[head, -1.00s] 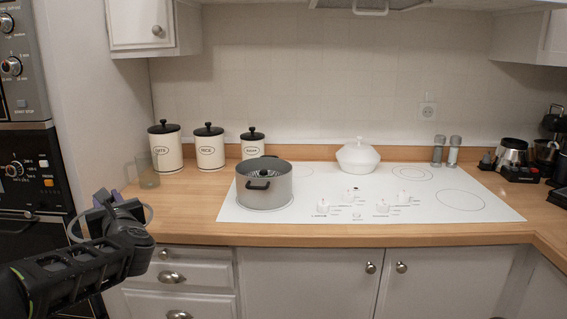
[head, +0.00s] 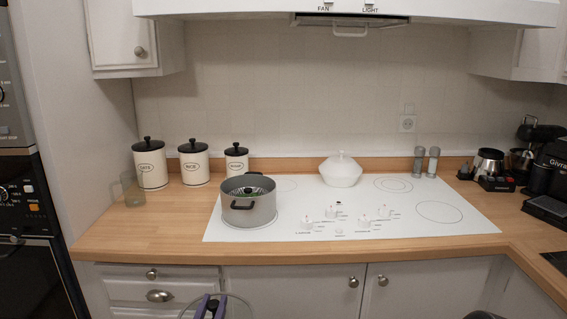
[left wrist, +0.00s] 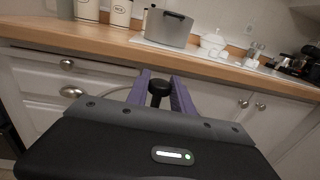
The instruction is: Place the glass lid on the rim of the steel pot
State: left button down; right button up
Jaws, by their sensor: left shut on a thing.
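The steel pot (head: 249,212) stands on the front left of the white cooktop, upright and uncovered, with black handles and something patterned inside. It also shows in the left wrist view (left wrist: 167,31). My left gripper (head: 211,304), with purple fingers, is at the bottom edge of the head view, in front of the drawers and apart from the pot. In the left wrist view its fingers (left wrist: 160,88) are shut on the black knob of the glass lid (head: 243,310). Only part of the lid's clear rim shows; the rest is hidden or cut off. My right gripper is not in view.
The white cooktop (head: 290,228) has a white lidded dish (head: 341,171) behind and right of the pot. Several canisters and a drinking glass (head: 132,190) stand at the left. The wooden counter (head: 150,228) is clear left of the pot. The range hood (head: 345,10) hangs above.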

pick_arm(q)
jog(key=shift+s+a+f+n+y+p, duration=0.15)
jog(key=shift+a+f+y, duration=0.1)
jog(key=shift+a, duration=0.3)
jog(key=shift+a+f+n+y+p, duration=0.15)
jog(key=shift+a+f, duration=0.15)
jog(key=shift+a, duration=0.25)
jog(key=shift+s+a+f+n+y+p, duration=0.1)
jog(key=shift+a+f+y, duration=0.15)
jog(key=shift+a, duration=0.3)
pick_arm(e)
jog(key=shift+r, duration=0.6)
pick_arm(q)
jog(key=s, duration=0.1)
jog(key=s+r, duration=0.2)
jog(key=s, duration=0.1)
jog(key=shift+s, duration=0.1)
